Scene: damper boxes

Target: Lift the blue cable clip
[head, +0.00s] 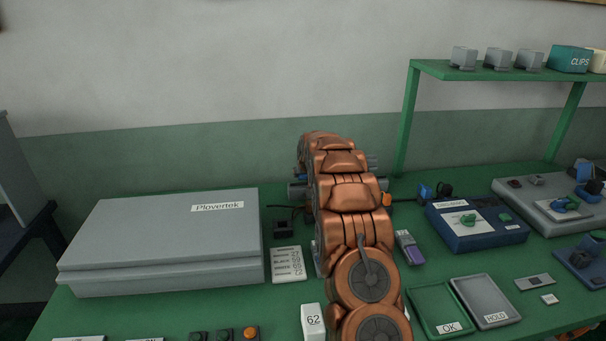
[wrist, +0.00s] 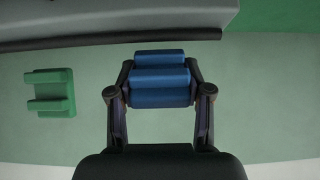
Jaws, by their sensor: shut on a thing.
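The blue cable clip (wrist: 160,73) is a ridged blue block in the middle of the wrist view. My gripper (wrist: 160,93) is shut on it, with one dark finger at each side. Pale green surface shows around and below the clip, with no support touching it in this view. In the head view my copper-coloured arm hides the gripper. A small blue patch shows at the arm's left edge there, too small to name for sure.
A green clip (wrist: 50,92) shows left of my gripper. A grey body with a dark edge (wrist: 110,42) crosses above. On the green bench stand a grey Plovertek case (head: 160,240), a blue box (head: 475,238), and OK (head: 418,297) and HOLD (head: 461,289) trays. A shelf (head: 500,75) is at right.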

